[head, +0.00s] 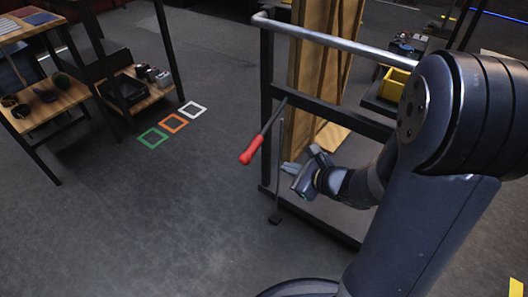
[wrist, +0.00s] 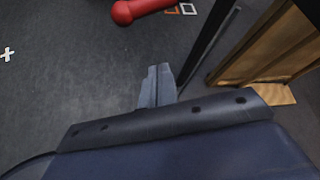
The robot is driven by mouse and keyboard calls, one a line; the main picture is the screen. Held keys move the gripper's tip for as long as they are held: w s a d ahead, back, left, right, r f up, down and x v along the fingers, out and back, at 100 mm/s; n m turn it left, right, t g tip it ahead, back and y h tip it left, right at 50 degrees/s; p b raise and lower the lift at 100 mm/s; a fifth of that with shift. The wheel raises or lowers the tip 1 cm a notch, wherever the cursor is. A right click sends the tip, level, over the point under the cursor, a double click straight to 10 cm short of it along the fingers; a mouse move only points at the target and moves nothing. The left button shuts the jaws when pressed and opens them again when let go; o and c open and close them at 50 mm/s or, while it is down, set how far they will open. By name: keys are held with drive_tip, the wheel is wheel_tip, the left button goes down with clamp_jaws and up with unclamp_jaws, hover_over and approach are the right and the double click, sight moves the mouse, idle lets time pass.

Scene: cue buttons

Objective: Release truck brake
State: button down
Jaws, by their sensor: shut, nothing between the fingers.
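The truck brake is a dark lever with a red grip (head: 250,151) on the frame of a cart (head: 330,45) with a metal push bar. The lever slants down to the left from the cart's crossbar. My gripper (head: 290,168) is just right of the red grip and a little lower in the head view, apart from it in the picture. In the wrist view the red grip (wrist: 140,8) shows at the top edge, beyond my gripper's closed fingertips (wrist: 160,70). My gripper is shut and empty.
Wooden boards (head: 312,70) stand on the cart behind the lever. A yellow bin (head: 394,84) sits at the right. Green (head: 153,138), orange (head: 174,123) and white (head: 193,109) floor squares lie left of the cart. A shelf (head: 35,115) stands at the far left. The floor between is clear.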

sight(267, 128)
drive_tip(key=b+x, duration=0.3)
drive_tip(key=x, duration=0.7)
drive_tip(key=r, duration=0.1)
drive_tip(key=a+r, duration=0.1)
drive_tip(key=r, duration=0.1)
drive_tip(key=shift+s+a+r+p, duration=0.3)
drive_tip(key=shift+s+p, duration=0.05)
